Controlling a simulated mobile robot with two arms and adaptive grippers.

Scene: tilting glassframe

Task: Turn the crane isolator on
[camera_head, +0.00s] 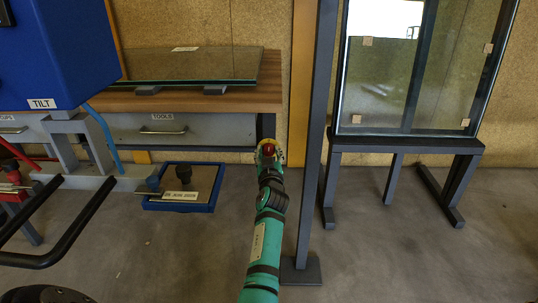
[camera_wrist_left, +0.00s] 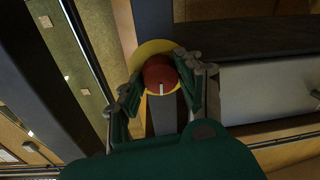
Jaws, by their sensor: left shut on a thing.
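The crane isolator is a red rotary knob (camera_wrist_left: 159,71) on a round yellow plate (camera_wrist_left: 152,48), in the middle of the left wrist view. A short white mark on the knob's face points toward the bottom of that view. In the head view the red knob (camera_head: 268,148) shows at the end of my left arm, by the post. My left gripper (camera_head: 268,157) is shut on the knob, its fingers on either side of it; these also show in the left wrist view (camera_wrist_left: 158,84). My right gripper is not in view.
A dark upright post (camera_head: 312,150) stands just right of my left gripper. A workbench (camera_head: 200,97) with drawers and a glass sheet is behind. A glass frame on a dark stand (camera_head: 405,145) is at right. A blue tray (camera_head: 150,205) lies on the floor.

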